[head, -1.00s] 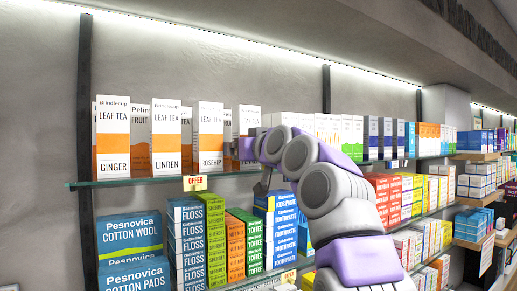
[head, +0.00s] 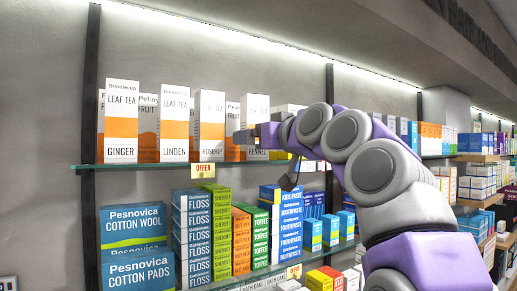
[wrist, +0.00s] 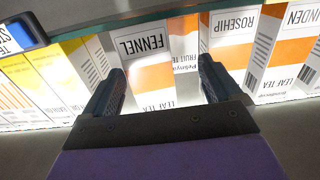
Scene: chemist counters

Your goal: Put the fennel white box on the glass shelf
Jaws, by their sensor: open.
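The fennel white box (head: 257,107), white with an orange band, stands upright on the glass shelf (head: 150,166), at the right of the leaf tea row. My gripper (head: 245,137) crosses its middle in the head view; its label shows below. In the wrist view the picture is upside down, and the fennel box (wrist: 145,58) shows between the two dark fingers of my gripper (wrist: 161,66). The fingers are apart, with a gap toward the right finger. I cannot tell whether the left finger touches the box.
The rosehip (head: 209,110), linden (head: 175,105) and ginger (head: 121,105) boxes stand left of the fennel box. Fruit tea boxes (head: 232,115) stand behind. Other boxes crowd the shelf to the right. A lower shelf holds floss (head: 193,235) and toothpaste (head: 291,220) boxes.

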